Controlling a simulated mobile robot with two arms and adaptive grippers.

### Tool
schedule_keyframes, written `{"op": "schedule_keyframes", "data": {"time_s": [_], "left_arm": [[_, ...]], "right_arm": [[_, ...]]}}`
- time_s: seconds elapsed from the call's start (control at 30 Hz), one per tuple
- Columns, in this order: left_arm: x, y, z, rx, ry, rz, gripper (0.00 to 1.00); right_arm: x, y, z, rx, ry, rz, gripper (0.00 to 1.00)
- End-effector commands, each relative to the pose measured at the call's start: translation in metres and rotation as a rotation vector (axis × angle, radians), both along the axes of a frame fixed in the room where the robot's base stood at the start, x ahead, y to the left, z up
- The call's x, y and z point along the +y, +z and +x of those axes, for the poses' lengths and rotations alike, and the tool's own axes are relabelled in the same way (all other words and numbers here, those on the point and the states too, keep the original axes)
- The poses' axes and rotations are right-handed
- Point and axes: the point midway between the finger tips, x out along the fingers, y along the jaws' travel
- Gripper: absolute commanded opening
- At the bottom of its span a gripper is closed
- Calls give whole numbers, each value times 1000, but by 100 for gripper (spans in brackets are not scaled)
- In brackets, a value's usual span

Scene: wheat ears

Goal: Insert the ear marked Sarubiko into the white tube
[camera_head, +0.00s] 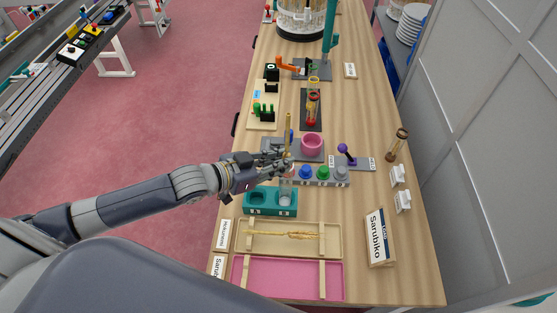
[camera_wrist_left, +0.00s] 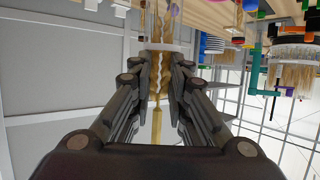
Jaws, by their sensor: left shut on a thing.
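The white tube (camera_head: 285,198) stands in the right well of the teal holder, below the gripper. The Sarubiko sign (camera_head: 377,238) stands at the right. The pink tray (camera_head: 262,276), labelled "Sarub…", is empty. My right gripper is out of view.
A beige tray (camera_head: 254,252) holds another ear (camera_head: 290,235).

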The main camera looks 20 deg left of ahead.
Motion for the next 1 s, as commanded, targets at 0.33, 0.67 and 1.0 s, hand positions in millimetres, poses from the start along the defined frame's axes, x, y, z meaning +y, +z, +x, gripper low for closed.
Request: {"op": "schedule_keyframes", "data": {"time_s": [0.33,0.67,1.0], "left_arm": [[0,0,0,1,0,1,40],[1,0,-1,2,0,1,40],[22,12,-30,5,0,3,40]], "right_arm": [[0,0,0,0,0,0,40],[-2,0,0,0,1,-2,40],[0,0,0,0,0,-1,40]]}}
